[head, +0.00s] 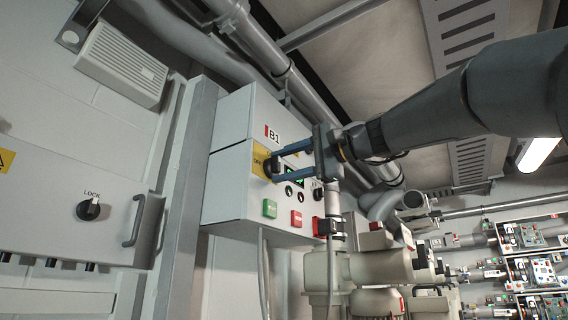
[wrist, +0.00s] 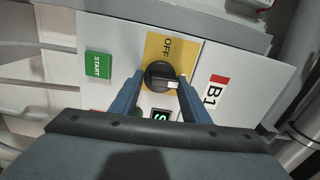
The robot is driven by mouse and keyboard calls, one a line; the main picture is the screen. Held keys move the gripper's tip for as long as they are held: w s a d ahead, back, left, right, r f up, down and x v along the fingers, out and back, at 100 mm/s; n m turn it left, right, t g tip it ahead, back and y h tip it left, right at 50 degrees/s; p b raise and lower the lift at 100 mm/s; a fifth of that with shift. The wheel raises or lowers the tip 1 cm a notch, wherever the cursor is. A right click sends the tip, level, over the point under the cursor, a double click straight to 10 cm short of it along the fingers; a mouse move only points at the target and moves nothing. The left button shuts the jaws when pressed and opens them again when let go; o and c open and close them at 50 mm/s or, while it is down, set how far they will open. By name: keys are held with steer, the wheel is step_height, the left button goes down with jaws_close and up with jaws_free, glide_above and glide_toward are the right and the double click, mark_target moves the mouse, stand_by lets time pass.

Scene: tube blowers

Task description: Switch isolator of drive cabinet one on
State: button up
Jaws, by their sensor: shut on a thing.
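The drive cabinet (head: 232,135) is a pale grey box with a red mark and the label B1. On its front is a yellow plate (head: 260,153) with the word OFF and a black rotary isolator knob (head: 269,167). My gripper (head: 274,171) reaches in from the right, its two blue fingers shut on the knob. In the wrist view the knob (wrist: 158,74) sits between the fingertips. Its white mark is at the knob's right side, towards the B1 label (wrist: 214,90). The word OFF (wrist: 167,46) is beside the knob. Any other word on the plate is hidden.
Below the knob are a green START button (head: 269,208), a red button (head: 297,218), small lamps and a lit green display. A grey cabinet with a LOCK knob (head: 88,209) stands at left. Pipes and blower machines (head: 368,270) are below and to the right.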

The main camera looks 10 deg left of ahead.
steer(key=shift+m, duration=0.4)
steer(key=o, duration=1)
steer(key=shift+o, duration=0.2)
steer(key=b+v, duration=0.3)
steer(key=v, duration=0.4)
steer(key=shift+s+d, duration=0.2)
steer(key=shift+d, duration=0.2)
